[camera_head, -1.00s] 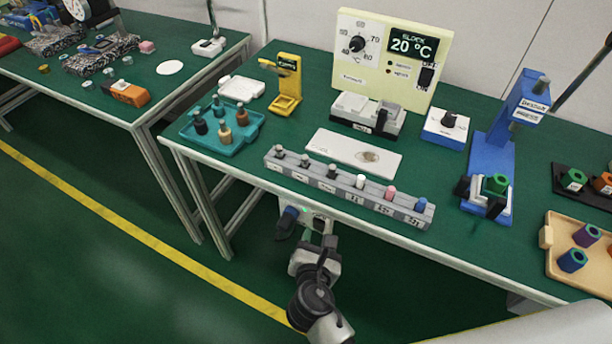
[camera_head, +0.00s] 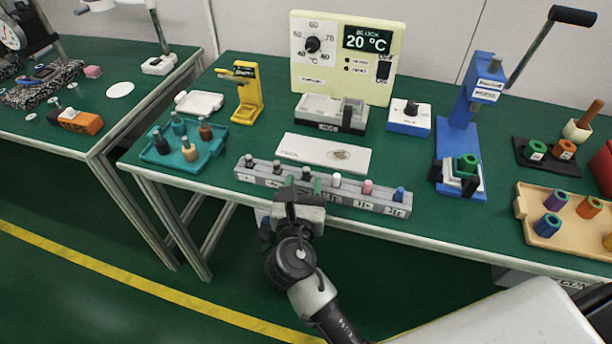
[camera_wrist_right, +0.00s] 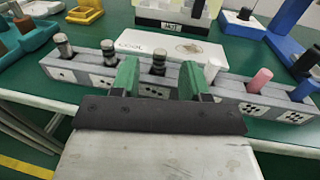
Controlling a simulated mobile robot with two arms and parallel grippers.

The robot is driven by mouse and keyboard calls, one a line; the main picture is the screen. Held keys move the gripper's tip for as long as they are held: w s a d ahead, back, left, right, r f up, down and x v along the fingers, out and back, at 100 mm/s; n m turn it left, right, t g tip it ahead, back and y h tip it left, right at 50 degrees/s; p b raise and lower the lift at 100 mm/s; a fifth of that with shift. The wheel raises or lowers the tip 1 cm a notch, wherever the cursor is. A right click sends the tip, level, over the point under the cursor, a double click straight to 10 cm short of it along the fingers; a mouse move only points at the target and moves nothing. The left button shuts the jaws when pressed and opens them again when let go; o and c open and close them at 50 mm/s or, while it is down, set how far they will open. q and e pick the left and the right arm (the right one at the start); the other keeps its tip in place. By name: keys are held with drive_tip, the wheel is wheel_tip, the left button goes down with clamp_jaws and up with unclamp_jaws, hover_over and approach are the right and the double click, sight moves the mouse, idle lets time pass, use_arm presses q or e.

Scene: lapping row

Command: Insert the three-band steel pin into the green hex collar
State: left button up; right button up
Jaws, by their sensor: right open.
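Several pins stand upright in a grey block rack (camera_head: 385,206) at the table's front edge. A steel pin with dark bands (camera_wrist_right: 158,60) stands third from the left; it also shows in the head view (camera_head: 305,173). Its band count is too small to tell. My right gripper (camera_wrist_right: 158,80) is open and empty at the rack's near side, its green fingertips left and right of this pin. A green collar (camera_head: 466,164) sits in the blue press's fixture; another (camera_head: 535,149) sits on a black tray. Which is hexagonal is hard to tell. My left gripper is out of view.
Neighbouring steel pins, a white pin (camera_head: 337,181), a pink pin (camera_head: 367,187) and a blue pin (camera_head: 399,194) share the rack. A white plate (camera_head: 300,146) lies behind it. The blue press (camera_head: 458,135) stands to the right, a teal tray (camera_head: 160,158) to the left.

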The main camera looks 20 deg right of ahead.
sight(305, 173)
drive_tip(key=x, duration=0.4)
drive_tip(key=shift+w+d, duration=0.1)
drive_tip(key=shift+w, duration=0.15)
drive_tip(key=shift+c, duration=0.3)
drive_tip(key=c, duration=0.7)
clamp_jaws()
drive_tip(key=shift+r, duration=0.15)
